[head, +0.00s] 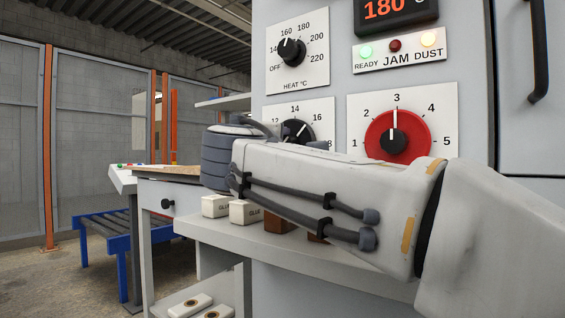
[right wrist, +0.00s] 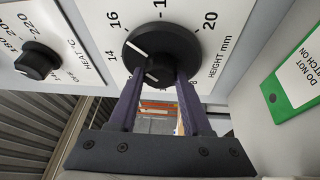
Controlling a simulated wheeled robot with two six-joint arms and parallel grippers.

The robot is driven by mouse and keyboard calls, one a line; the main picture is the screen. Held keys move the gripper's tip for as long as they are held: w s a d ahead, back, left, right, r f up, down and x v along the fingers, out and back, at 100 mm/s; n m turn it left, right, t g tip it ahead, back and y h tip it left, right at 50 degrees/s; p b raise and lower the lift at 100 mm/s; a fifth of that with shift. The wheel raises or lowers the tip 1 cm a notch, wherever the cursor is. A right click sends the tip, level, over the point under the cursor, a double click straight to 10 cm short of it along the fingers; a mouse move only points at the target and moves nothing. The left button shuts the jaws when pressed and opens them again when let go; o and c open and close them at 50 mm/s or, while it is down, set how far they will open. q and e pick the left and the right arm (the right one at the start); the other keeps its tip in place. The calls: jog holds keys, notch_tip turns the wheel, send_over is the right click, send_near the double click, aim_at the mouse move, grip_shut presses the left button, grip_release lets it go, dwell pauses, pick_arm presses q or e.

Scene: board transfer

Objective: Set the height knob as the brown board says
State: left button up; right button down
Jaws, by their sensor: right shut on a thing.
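The black height knob (right wrist: 162,55) sits on a white dial plate marked "HEIGHT mm" in the right wrist view. Its white mark points close to 16. In the head view the knob (head: 297,132) is partly hidden by my right arm, its pointer up and to the right, toward 16. My right gripper (right wrist: 162,78) has its two dark fingers on either side of the knob's lower part, shut on it. In the head view its jaws are hidden behind the wrist. A brown board top (head: 165,170) shows on the left table; no writing is readable on it. My left gripper is out of view.
The heat knob (head: 291,52) is above, and a red knob (head: 397,135) pointing at 3 is to the right. White glue boxes (head: 215,206) and brown blocks (head: 279,225) stand on the shelf below. A green tag (right wrist: 297,80) hangs nearby.

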jog(key=shift+f, duration=0.1)
dwell(0.5)
jog(key=c, duration=0.6)
grip_release()
jog(key=shift+p+v, duration=0.95)
jog(key=shift+v, duration=4.35)
jog(key=shift+w, duration=0.1)
